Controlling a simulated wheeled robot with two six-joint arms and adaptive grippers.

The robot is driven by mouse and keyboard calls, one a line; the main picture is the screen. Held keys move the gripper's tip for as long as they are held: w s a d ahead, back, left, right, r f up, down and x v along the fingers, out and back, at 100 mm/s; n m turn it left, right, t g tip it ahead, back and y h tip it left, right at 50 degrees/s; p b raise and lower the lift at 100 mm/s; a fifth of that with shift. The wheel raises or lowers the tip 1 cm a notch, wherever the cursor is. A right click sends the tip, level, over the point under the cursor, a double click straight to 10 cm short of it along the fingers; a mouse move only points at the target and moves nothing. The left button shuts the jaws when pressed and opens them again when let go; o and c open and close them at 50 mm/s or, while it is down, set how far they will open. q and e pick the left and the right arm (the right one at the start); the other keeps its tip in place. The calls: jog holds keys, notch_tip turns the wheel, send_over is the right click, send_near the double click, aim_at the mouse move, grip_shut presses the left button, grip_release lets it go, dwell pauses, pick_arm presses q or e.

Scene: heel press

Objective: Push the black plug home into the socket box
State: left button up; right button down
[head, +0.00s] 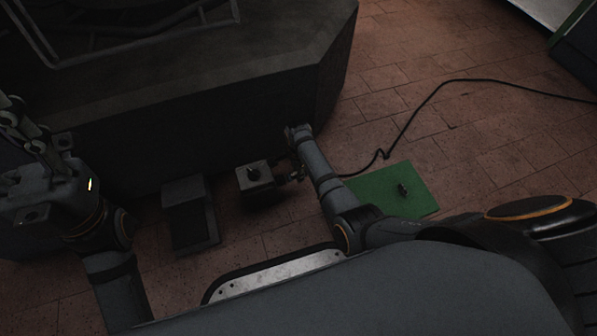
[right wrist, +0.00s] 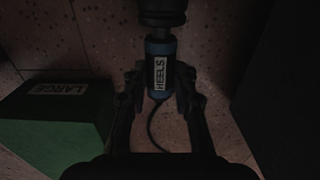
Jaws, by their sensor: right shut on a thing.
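The socket box (head: 253,187) is a small box with a pale top and a dark fitting on it, on the floor beside the dark machine. My right gripper (head: 288,172) is low beside its right side. In the right wrist view my right gripper (right wrist: 161,88) is shut on a blue cylindrical body labelled HEELS (right wrist: 159,66), with a black part (right wrist: 162,14) beyond it. I take this as the plug; its front end and any contact with the socket cannot be made out. My left gripper (head: 40,140) is at far left, away from the box; its opening is unclear.
A green mat or block (head: 370,195) with a small dark thing on it lies right of my right arm. A green block labelled LARGE (right wrist: 50,118) shows at left in the wrist view. A black cable (head: 425,103) crosses the brick floor. A dark box (head: 190,215) stands left of the socket box.

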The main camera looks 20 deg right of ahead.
jog(key=shift+p, duration=0.8)
dwell(1.4)
jog(key=shift+r, duration=0.1)
jog(key=shift+a+p, duration=0.3)
jog(key=shift+a, duration=0.3)
dwell(0.4)
jog(key=c, duration=1)
grip_release()
